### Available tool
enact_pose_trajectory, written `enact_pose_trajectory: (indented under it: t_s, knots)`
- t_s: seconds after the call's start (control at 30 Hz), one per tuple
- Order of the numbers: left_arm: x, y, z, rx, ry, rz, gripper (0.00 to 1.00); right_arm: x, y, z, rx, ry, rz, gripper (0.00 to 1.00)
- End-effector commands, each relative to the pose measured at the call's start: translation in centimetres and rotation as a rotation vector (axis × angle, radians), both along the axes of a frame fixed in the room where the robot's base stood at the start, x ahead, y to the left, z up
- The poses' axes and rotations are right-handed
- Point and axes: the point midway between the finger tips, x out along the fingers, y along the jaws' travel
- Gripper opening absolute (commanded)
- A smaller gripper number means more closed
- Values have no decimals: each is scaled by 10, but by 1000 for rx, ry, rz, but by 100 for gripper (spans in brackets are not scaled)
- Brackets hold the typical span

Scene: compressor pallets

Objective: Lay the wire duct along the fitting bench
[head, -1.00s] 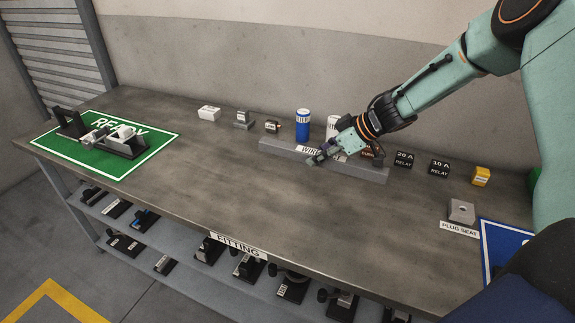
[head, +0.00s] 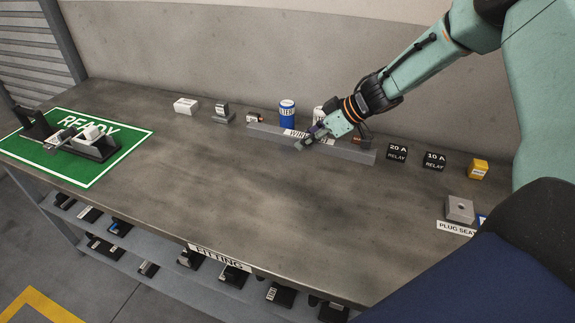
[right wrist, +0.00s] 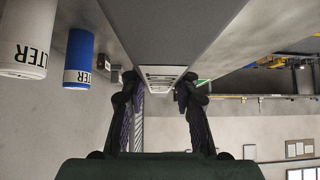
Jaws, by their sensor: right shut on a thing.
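The wire duct (head: 350,151) is a long grey bar with a white label, lying along the back part of the fitting bench (head: 215,190). My right gripper (head: 311,139) is shut on it near its middle, covering part of the label. In the right wrist view the duct (right wrist: 172,35) runs between the two fingers (right wrist: 160,105). I cannot tell whether the duct touches the bench or hangs just above it. My left gripper is not in view.
Behind the duct stand a blue filter (head: 287,114) and a white filter (head: 319,114). Relays (head: 397,152), a yellow block (head: 478,169) and a plug seat (head: 459,209) stand to the right. A green READY mat (head: 130,140) holds a fixture at left. The bench's middle is clear.

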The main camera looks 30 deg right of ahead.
Motion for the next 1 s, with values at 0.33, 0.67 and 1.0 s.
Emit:
enact_pose_trajectory:
  t_s: [0.33, 0.67, 1.0]
  knots:
    - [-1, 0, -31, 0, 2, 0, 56, -1, 2, -49, -1, 0, 1, 0]
    - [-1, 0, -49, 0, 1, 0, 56, 1, 1, -79, -1, 2, 1, 0]
    - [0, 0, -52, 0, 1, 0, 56, 2, 0, -86, -1, 0, 1, 0]
